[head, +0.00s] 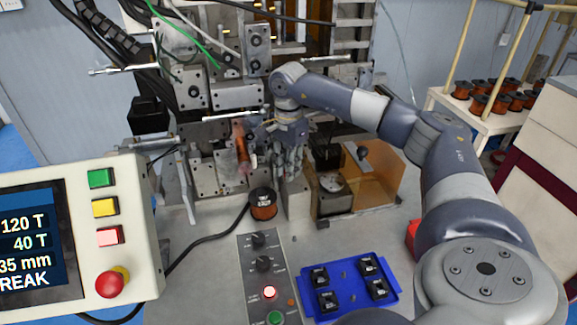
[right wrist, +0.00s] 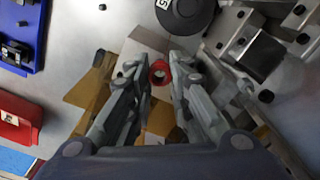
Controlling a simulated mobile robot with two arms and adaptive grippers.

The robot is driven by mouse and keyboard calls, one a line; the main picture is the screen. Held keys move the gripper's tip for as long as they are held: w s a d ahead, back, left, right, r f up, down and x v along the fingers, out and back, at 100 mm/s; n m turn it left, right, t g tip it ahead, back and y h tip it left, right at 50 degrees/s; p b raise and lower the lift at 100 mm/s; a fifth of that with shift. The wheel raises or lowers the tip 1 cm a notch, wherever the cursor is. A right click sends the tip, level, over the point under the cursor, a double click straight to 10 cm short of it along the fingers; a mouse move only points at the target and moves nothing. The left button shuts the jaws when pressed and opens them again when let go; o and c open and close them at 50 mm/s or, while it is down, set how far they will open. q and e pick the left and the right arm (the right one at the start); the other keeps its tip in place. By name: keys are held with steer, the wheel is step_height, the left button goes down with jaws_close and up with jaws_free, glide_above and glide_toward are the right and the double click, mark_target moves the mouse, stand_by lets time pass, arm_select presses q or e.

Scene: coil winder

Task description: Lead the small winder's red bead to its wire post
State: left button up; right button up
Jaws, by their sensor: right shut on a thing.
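The red bead (right wrist: 159,73) shows as a small red ring in the right wrist view. It sits between the fingertips of my right gripper (right wrist: 158,78), which is shut on it. In the head view my right gripper (head: 291,168) points down in front of the grey winder machine (head: 215,150), to the right of its copper coil (head: 242,148). The bead cannot be made out in the head view. I cannot tell which part is the small winder's wire post. My left gripper is not in view.
A black-flanged copper spool (head: 262,204) stands close by, also in the right wrist view (right wrist: 187,12). A control panel (head: 265,265) and a blue tray (head: 393,291) with black parts lie nearer; a screen console (head: 137,215) stands left.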

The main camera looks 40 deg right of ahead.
steer(key=shift+f, duration=0.2)
steer(key=shift+f+b, duration=0.7)
steer(key=shift+f, duration=0.2)
steer(key=o, duration=0.8)
steer(key=shift+c, duration=0.2)
steer(key=shift+r, duration=0.1)
step_height(320, 180, up, 12)
